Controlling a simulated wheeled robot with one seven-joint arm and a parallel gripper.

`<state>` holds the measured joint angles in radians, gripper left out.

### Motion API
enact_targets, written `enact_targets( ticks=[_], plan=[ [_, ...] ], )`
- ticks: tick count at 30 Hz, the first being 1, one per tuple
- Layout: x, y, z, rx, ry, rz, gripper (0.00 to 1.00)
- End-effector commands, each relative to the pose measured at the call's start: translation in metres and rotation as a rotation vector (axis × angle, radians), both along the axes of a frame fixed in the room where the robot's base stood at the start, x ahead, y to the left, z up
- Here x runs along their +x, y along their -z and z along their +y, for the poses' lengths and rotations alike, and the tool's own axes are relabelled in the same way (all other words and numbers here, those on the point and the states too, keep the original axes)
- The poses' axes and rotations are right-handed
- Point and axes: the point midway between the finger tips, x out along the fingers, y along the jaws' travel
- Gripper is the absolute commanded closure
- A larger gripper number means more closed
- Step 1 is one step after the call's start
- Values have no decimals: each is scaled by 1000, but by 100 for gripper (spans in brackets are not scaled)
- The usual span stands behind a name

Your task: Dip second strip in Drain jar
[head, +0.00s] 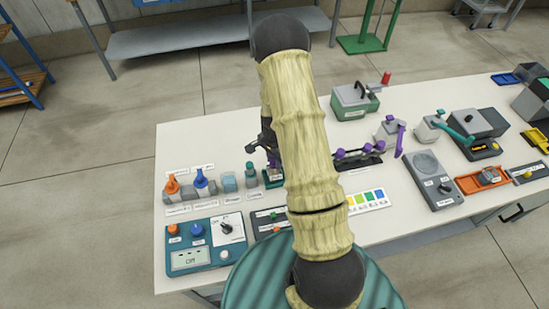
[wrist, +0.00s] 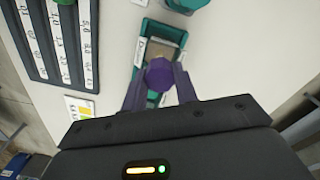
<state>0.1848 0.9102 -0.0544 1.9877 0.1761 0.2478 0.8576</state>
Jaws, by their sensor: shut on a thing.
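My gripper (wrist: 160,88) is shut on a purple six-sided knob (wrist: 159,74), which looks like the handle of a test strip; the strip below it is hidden. Beneath it in the wrist view is a teal-framed holder (wrist: 142,56) with a grey-brown inside; I cannot tell whether the strip touches it. In the head view my gripper (head: 269,148) is above this small holder (head: 273,179), partly behind my arm. A green-topped jar (head: 250,173) stands just left of it. More jars stand further left, with labels too small to read. A rack with purple knobs (head: 358,157) is right of my arm.
A teal meter box (head: 190,258) is at the table's front left. A colour chart (head: 368,200) lies right of my arm. A grey scale (head: 432,178), an orange tray (head: 483,180) and a green box (head: 353,101) stand further right and back. The back left tabletop is clear.

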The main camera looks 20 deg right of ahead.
Motion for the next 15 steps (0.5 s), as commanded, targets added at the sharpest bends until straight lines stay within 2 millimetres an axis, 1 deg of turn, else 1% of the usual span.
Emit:
enact_targets(
  ticks=[1, 6, 15],
  plan=[
    [0, 8, 0, 0, -1, 0, 86],
    [0, 18, 0, 0, 0, 0, 86],
    [0, 21, -1, 0, 0, 0, 86]
  ],
)
